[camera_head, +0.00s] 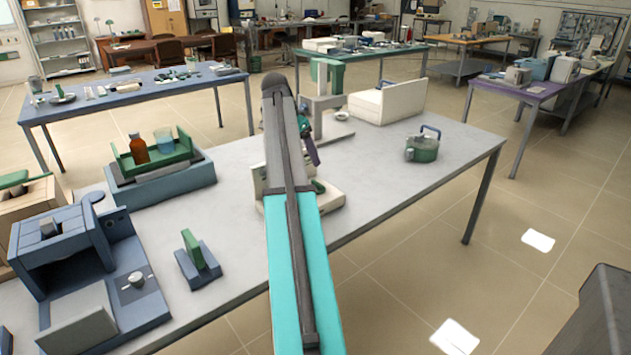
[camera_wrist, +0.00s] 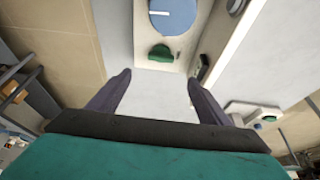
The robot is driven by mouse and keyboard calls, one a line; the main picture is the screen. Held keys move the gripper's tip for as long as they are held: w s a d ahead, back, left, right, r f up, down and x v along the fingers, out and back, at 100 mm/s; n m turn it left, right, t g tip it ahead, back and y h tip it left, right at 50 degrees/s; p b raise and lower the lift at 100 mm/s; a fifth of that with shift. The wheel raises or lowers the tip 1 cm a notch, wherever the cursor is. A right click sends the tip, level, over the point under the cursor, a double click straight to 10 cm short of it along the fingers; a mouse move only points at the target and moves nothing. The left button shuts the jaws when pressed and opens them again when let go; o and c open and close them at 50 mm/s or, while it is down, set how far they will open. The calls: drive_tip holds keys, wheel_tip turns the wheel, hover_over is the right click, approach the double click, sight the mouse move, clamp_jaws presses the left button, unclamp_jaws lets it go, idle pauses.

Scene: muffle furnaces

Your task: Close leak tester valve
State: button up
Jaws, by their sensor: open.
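The leak tester appears to be the cream device (camera_head: 332,196) on the grey table, largely hidden behind my arm in the head view. In the wrist view its pale body shows at the top, with a blue round dial (camera_wrist: 173,17) bearing a white line. Just below the dial is a green knob (camera_wrist: 160,54), which looks like the valve. My gripper (camera_wrist: 160,78) is open and empty. The knob lies beyond the fingertips, roughly centred between them, with no visible contact. In the head view my gripper is mostly hidden by my arm.
To the left are a blue tray unit (camera_head: 165,188) with bottle and beaker, a blue machine (camera_head: 62,238), and a small blue stand (camera_head: 198,265). The table's right front is clear.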

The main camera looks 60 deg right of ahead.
sight(319, 184)
drive_tip(key=p+x, duration=0.1)
drive_tip(key=x, duration=1.2)
drive_tip(key=shift+s+d+f, duration=0.1)
drive_tip(key=shift+f, duration=0.25)
drive_tip(key=shift+c, duration=0.2)
drive_tip(key=c, duration=1)
drive_tip(key=shift+d, duration=0.2)
drive_tip(key=shift+a, duration=0.15)
